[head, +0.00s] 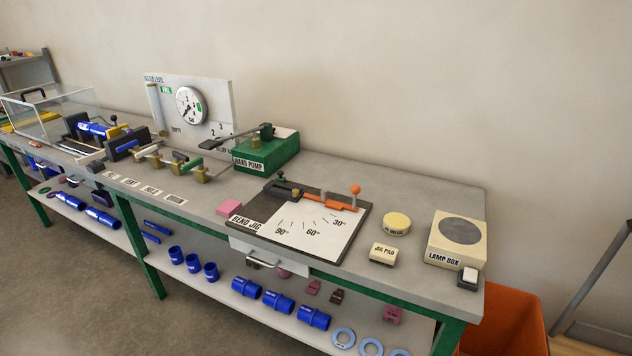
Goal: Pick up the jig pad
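The jig pad (382,254) is a small cream block with a dark label on its front face. It lies on the right part of the grey bench top (330,172), near the front edge. It sits right of the bend jig board (308,246), in front of a round yellow tin (396,223) and left of the lamp box (456,240). Nothing touches it and nothing covers it. Neither of my grippers shows in the head view.
A small dark block with a white top (468,277) sits at the bench's front right corner. A pink block (229,208) and a green hand pump (266,152) stand further left. A lower shelf holds blue fittings (277,302). An orange bin (510,320) stands right of the bench.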

